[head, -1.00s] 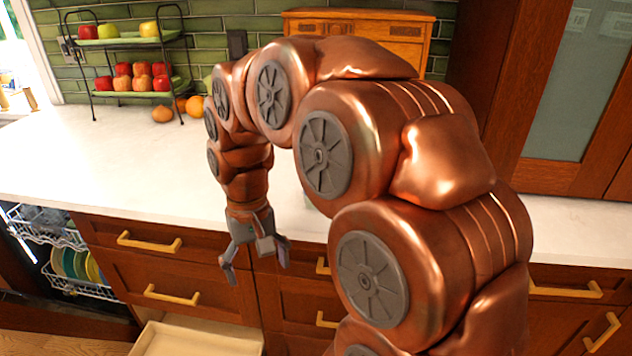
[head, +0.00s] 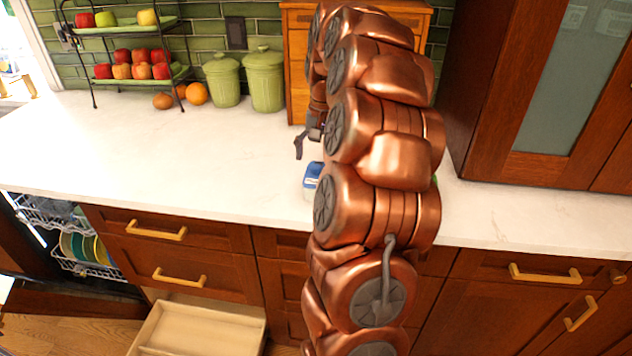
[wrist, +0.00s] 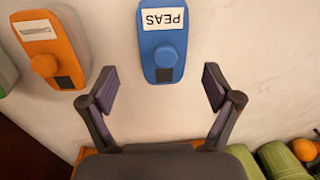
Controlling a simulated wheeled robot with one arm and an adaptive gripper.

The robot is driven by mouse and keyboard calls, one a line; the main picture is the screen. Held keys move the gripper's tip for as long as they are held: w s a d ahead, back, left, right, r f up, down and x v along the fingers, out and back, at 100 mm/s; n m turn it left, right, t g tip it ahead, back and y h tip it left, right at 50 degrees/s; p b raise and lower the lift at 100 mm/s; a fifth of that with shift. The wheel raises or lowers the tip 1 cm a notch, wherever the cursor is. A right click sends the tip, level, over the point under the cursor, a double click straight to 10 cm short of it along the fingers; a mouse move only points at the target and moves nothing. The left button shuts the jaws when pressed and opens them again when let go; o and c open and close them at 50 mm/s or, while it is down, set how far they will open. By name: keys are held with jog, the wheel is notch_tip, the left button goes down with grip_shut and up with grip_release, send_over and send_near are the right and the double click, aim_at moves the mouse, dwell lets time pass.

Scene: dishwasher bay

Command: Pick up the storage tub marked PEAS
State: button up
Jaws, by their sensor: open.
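The storage tub marked PEAS (wrist: 163,52) has a blue lid with a round knob and a white label, upside down in the wrist view. It stands on the white counter. In the head view a blue and white tub (head: 312,178) shows beside my arm, partly hidden by it; its label cannot be read there. My gripper (wrist: 158,88) is open and empty in the wrist view, its two fingers spread to either side just short of the blue tub. In the head view my gripper (head: 306,140) is mostly hidden behind my arm.
An orange-lidded tub (wrist: 45,50) stands left of the blue one in the wrist view. Green canisters (head: 264,80), oranges (head: 196,94) and a two-tier fruit rack (head: 130,70) stand along the back. A drawer (head: 195,330) is open below. The counter's left is clear.

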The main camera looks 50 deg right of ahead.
aim_at(316, 176)
jog(key=shift+w+a+f+p, duration=0.15)
jog(key=shift+f+p, duration=0.15)
jog(key=shift+f, duration=0.7)
jog(key=shift+a+f+p, duration=0.2)
jog(key=shift+f+p, duration=0.05)
jog(key=shift+f, duration=0.75)
jog(key=shift+w+a+f+p, duration=0.15)
jog(key=shift+f+p, duration=0.15)
jog(key=shift+f, duration=0.7)
jog(key=shift+s, duration=0.1)
jog(key=shift+c, duration=0.2)
jog(key=c, duration=1.4)
